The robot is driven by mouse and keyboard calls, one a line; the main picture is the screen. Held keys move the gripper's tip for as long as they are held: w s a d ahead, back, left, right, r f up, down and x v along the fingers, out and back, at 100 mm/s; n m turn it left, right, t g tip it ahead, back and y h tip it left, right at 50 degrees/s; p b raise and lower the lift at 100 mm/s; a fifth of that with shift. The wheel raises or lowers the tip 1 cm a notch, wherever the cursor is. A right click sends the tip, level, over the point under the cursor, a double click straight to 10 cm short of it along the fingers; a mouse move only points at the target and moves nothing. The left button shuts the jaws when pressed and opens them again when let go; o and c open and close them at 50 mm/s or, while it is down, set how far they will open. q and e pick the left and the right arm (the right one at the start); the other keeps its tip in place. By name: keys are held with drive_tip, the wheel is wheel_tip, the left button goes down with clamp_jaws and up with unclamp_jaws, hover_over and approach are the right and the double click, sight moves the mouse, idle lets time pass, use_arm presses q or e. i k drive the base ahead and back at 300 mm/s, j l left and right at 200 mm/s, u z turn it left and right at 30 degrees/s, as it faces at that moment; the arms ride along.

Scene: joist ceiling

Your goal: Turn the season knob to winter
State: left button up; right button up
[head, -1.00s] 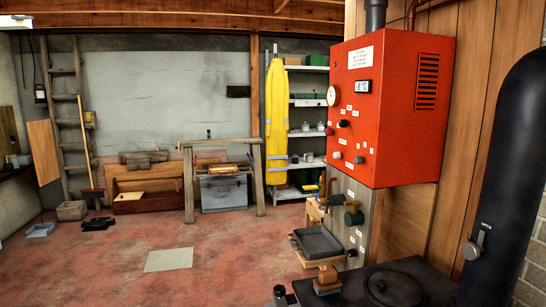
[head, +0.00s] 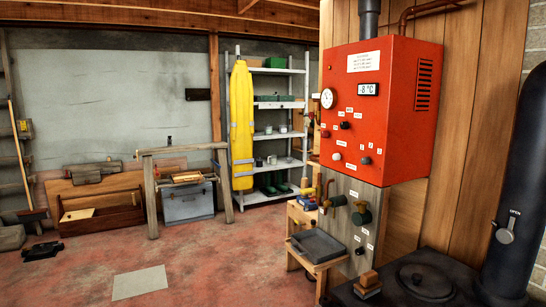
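The red boiler box (head: 402,100) hangs on the wood-panelled wall at right of centre. Neither of my grippers is in view.
Below the box are pipe valves (head: 361,214) on a grey board and a small wooden stand with a dark tray (head: 318,245). A black stove top (head: 425,283) fills the lower right, with a black flue beside it. The red floor (head: 210,265) at left is largely clear.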

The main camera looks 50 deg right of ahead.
sight(336, 157)
drive_tip(key=i+z, duration=0.25)
drive_tip(key=i, duration=0.3)
drive_tip(key=i+z, duration=0.3)
drive_tip(key=i, duration=0.2)
drive_tip(key=i+j+z, duration=0.25)
drive_tip(key=i, duration=0.3)
